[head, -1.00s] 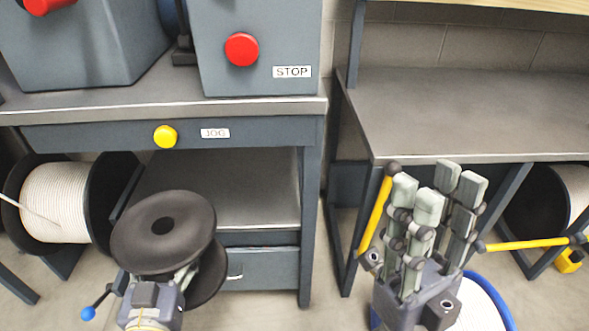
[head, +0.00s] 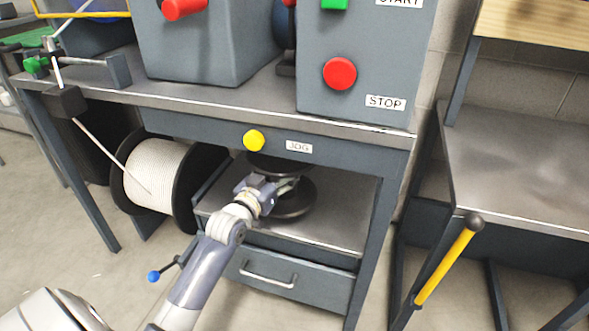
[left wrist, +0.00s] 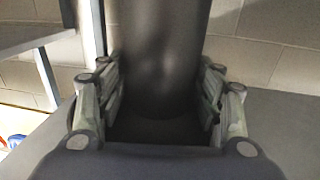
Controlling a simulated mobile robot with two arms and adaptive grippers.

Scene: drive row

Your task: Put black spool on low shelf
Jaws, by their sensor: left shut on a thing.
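The black spool (head: 293,200) is in the space above the low shelf (head: 335,222), under the bench top. My left gripper (head: 277,187) is shut on the spool and reaches in from the front. Part of the spool is hidden behind the gripper and the bench's front rail. I cannot tell whether its lower flange touches the shelf. In the left wrist view the dark spool (left wrist: 165,55) fills the space between the fingers. My right gripper is out of view.
A large reel of white rope (head: 155,175) stands left of the shelf. A drawer (head: 285,275) with a handle is below it. A yellow jog button (head: 254,140) is on the rail above. A yellow bar (head: 448,262) stands at the right, by another bench (head: 525,165).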

